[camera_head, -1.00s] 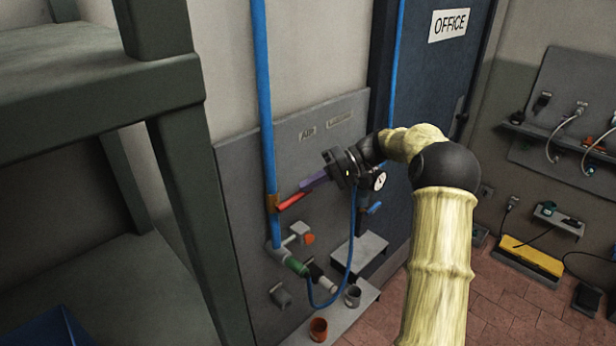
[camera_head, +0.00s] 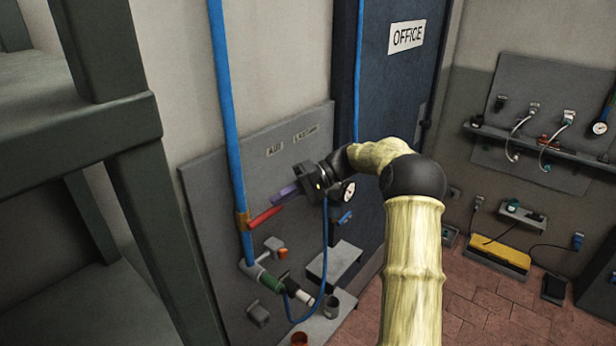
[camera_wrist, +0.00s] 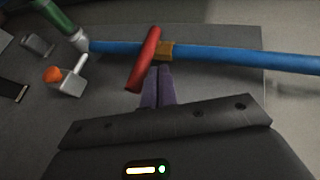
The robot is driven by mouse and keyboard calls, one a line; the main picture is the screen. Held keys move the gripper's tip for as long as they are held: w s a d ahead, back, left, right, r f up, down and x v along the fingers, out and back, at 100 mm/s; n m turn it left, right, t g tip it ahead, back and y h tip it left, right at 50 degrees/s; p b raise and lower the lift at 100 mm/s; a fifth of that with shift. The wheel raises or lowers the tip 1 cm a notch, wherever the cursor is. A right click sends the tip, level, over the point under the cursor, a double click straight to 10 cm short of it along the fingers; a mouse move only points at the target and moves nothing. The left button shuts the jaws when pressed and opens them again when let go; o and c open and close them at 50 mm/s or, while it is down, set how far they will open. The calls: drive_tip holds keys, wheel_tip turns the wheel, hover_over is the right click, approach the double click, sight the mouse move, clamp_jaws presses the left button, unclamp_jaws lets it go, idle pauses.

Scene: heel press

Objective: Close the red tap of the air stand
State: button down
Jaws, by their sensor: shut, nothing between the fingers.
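The red tap handle (camera_head: 264,218) sits on a brass valve body (camera_head: 242,220) on the blue vertical air pipe (camera_head: 227,130) of the grey wall panel. The handle sticks out across the pipe's line, to the right in the head view. In the wrist view the red handle (camera_wrist: 144,58) lies across the blue pipe (camera_wrist: 215,54), beside the brass body (camera_wrist: 165,51). My gripper (camera_head: 276,198) has its purple fingers together and empty. In the wrist view the fingertips (camera_wrist: 157,72) are right at the handle; whether they touch it I cannot tell.
Below the tap are a green fitting (camera_head: 270,284), a grey valve with an orange end (camera_head: 276,248) and a looped blue hose (camera_head: 325,250). A gauge (camera_head: 348,192) is close by my wrist. A grey shelf frame (camera_head: 150,210) stands at the left.

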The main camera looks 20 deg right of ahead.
drive_tip(key=s+a+r+b+v, duration=0.1)
drive_tip(key=r+v, duration=0.2)
drive_tip(key=v, duration=0.9)
drive_tip(key=s+a+f+m+h, duration=0.3)
drive_tip(key=s+a+f+h, duration=0.3)
drive_tip(key=a+f, duration=0.45)
drive_tip(key=s+f+t+h, duration=0.1)
drive_tip(key=s+f+h, duration=0.2)
drive_tip(key=s, duration=0.7)
drive_tip(key=s+f+t+h, duration=0.2)
drive_tip(key=s+f+h, duration=0.2)
drive_tip(key=s, duration=0.6)
drive_tip(key=shift+s+n+h, duration=0.15)
drive_tip(key=shift+n+h, duration=0.15)
drive_tip(key=shift+h, duration=0.2)
drive_tip(key=shift+a+f, duration=0.1)
drive_tip(key=shift+a, duration=0.05)
